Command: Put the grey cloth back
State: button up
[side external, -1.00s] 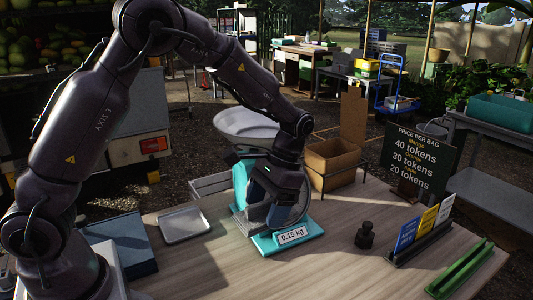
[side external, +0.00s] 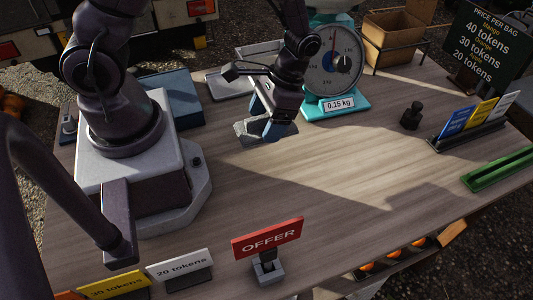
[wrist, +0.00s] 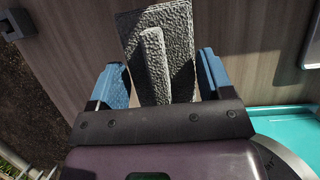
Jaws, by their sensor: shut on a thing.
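The grey cloth (side external: 252,133) is a textured, folded piece held in my gripper (side external: 268,128) above the wooden table, left of and in front of the scale. In the wrist view the cloth (wrist: 181,40) sits between the two blue fingers of my gripper (wrist: 160,76), with a folded ridge up its middle. The fingers are some way apart with the cloth between them. The gap between cloth and table is hard to judge.
The teal scale (side external: 352,104) reads 0.15 kg beside my gripper. A metal tray (side external: 228,88) and a blue box (side external: 180,98) lie behind. A red OFFER sign (side external: 267,239) stands at the front. A black weight (side external: 412,116) is at right. The middle table is clear.

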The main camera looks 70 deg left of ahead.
notch_tip(320, 180, down, 9)
jog(key=shift+r, duration=0.15)
dwell(0.4)
jog(key=o, duration=1)
jog(key=v, duration=1.2)
notch_tip(320, 180, up, 13)
jog(key=s+t, duration=0.1)
jog(key=t, duration=0.3)
notch_tip(320, 180, up, 10)
jog(key=t, duration=0.6)
send_over(260, 159)
jog(key=s, duration=0.3)
jog(key=shift+s+a+r, duration=0.15)
jog(key=shift+s+a, duration=0.05)
jog(key=shift+s, duration=0.25)
